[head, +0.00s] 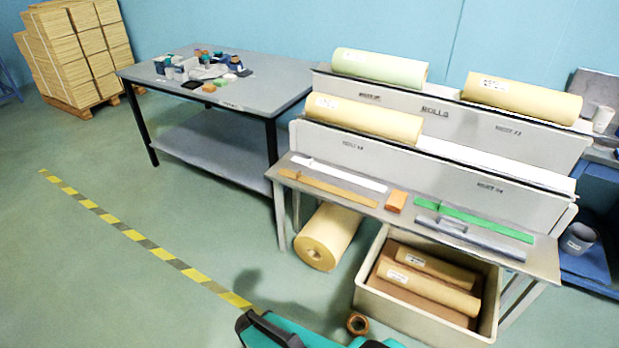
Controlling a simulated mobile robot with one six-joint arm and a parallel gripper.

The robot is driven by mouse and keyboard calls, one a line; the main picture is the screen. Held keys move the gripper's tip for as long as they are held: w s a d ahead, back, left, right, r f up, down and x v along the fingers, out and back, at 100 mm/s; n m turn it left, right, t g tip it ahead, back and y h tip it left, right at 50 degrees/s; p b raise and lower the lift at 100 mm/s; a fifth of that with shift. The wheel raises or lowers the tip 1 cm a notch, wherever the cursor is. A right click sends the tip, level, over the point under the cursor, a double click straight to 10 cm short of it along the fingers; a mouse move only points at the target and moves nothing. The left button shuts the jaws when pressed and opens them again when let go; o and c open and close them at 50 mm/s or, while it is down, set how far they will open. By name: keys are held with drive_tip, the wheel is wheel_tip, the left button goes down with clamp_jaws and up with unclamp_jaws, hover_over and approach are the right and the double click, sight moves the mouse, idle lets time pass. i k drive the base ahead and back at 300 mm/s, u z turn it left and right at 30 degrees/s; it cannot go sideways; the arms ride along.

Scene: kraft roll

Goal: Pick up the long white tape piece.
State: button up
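The long white tape piece (340,174) lies flat as a narrow strip on the front shelf of the roll rack (280,172), towards its left end. It is just behind a tan strip (325,191) and runs roughly parallel to it. Nothing covers the white piece. My gripper is not seen in the head view.
An orange block (397,201), a green strip (487,222) and a grey bar (470,238) lie farther right on the shelf. Paper rolls sit above. A floor roll (328,237), a crate (412,319) and a brown ring (357,323) stand below. Floor at left is open.

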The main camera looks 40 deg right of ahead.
sight(365, 183)
drive_tip(key=u, duration=0.15)
drive_tip(key=k, duration=0.25)
drive_tip(key=u, duration=2.1)
drive_tip(key=k, duration=0.8)
drive_tip(key=z, duration=0.55)
drive_tip(key=k, duration=0.6)
drive_tip(key=z, duration=0.85)
drive_tip(key=i, duration=0.85)
drive_tip(key=z, duration=0.2)
